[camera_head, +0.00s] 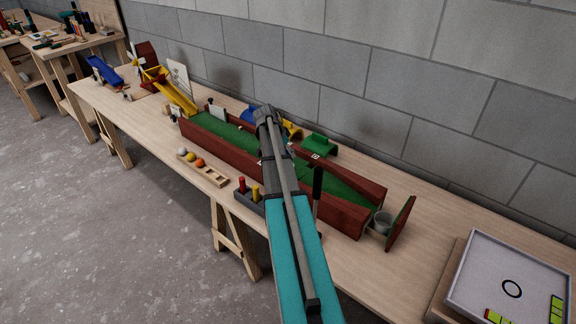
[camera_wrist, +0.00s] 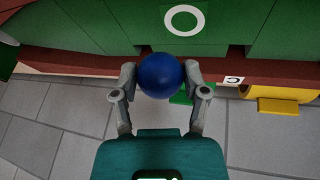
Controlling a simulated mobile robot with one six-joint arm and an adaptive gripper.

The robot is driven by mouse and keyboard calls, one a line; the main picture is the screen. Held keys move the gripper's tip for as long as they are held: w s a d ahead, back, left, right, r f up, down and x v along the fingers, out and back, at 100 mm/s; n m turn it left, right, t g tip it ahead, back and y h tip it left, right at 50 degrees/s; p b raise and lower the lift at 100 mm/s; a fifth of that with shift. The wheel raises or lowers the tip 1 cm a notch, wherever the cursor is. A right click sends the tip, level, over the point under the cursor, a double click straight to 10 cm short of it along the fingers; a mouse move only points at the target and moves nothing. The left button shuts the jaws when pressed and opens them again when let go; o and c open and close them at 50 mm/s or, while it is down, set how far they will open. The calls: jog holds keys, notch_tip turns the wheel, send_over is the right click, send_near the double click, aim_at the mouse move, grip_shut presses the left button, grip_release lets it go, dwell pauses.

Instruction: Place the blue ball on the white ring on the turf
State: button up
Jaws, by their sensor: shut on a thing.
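My gripper (camera_wrist: 161,80) is shut on the blue ball (camera_wrist: 161,72) in the wrist view, with one finger on each side of it. The white ring (camera_wrist: 170,20) lies on the green turf (camera_wrist: 110,25), just above the ball in the wrist view. The ball appears raised over the course's edge, apart from the ring; its exact height is unclear. In the head view my arm reaches over the turf course (camera_head: 345,186) and hides the ball, the fingers and the ring.
Red-brown boards (camera_head: 225,153) wall the course. A grey cup (camera_head: 382,222) stands at its near end. A holder with several balls (camera_head: 200,164) and a dark box with pegs (camera_head: 248,198) stand in front. A tray with a black ring (camera_head: 512,288) is at right.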

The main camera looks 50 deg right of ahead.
jog(key=shift+w+d+f, duration=0.25)
jog(key=shift+w+f, duration=0.15)
jog(key=shift+f, duration=0.15)
jog(key=shift+w+d+f+b, duration=0.2)
jog(key=shift+f+b, duration=0.15)
jog(key=shift+b, duration=0.15)
jog(key=shift+w+d+f+b, duration=0.15)
jog(key=shift+f+b, duration=0.15)
jog(key=shift+b, duration=0.15)
jog(key=shift+a+f+b, duration=0.1)
jog(key=shift+f+b, duration=1.25)
jog(key=shift+f, duration=0.15)
jog(key=o, duration=1.1)
jog(key=shift+r, duration=0.2)
